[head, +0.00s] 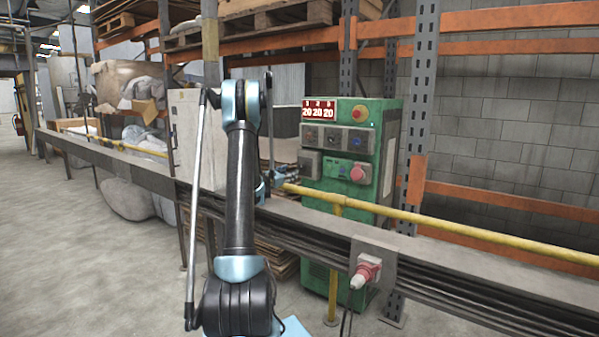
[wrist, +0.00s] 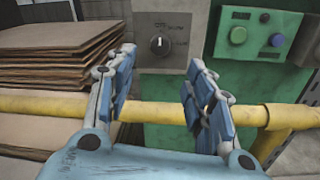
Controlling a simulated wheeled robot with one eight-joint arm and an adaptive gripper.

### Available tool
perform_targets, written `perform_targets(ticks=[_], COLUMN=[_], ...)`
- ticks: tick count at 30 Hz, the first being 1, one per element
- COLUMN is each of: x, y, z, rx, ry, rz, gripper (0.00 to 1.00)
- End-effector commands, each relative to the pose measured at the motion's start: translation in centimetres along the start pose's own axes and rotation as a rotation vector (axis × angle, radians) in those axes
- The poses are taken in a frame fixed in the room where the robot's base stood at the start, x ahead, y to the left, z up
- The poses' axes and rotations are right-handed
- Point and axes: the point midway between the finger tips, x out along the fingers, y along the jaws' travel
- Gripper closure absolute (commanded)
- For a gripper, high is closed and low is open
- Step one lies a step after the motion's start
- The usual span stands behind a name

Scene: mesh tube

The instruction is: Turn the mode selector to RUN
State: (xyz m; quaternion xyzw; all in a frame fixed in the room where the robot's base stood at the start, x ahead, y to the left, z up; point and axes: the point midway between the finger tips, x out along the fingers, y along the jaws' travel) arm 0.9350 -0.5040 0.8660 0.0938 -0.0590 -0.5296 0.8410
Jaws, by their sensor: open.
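The mode selector (wrist: 159,44) is a small dark round knob with a pale pointer mark, on a grey box (wrist: 180,62) in the wrist view. The pointer stands close to upright. Small lettering lies above and right of the knob, too blurred to read. My gripper (wrist: 161,58) is open, its two blue-grey fingers apart to the left and right of the knob as seen from the wrist, with nothing between them. I cannot tell the exact gap to the knob. In the head view my gripper (head: 270,180) is beside the green cabinet (head: 388,150), partly hidden by my arm.
A yellow rail (wrist: 158,112) crosses below the knob, behind my fingers. A green button (wrist: 238,35) and a blue button (wrist: 276,40) sit to the right. Stacked cardboard (wrist: 50,55) lies at left. A long grey beam (head: 310,220) runs before the cabinet.

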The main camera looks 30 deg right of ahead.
Motion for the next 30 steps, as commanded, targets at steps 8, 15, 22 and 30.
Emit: perform_targets(ticks=[8, 15, 22, 30], x=[5.0, 8.8, 10.6, 10.8], y=[-0.1, 0.0, 0.0, 0.0], z=[0.0, 0.0, 0.0, 0.0], rx=[0.001, 0.001, 0.001, 0.001], ry=[0.000, 0.000, 0.000, 0.000], rz=[-0.001, 0.000, 0.000, 0.001], gripper=[0.51, 0.51, 0.51, 0.51])
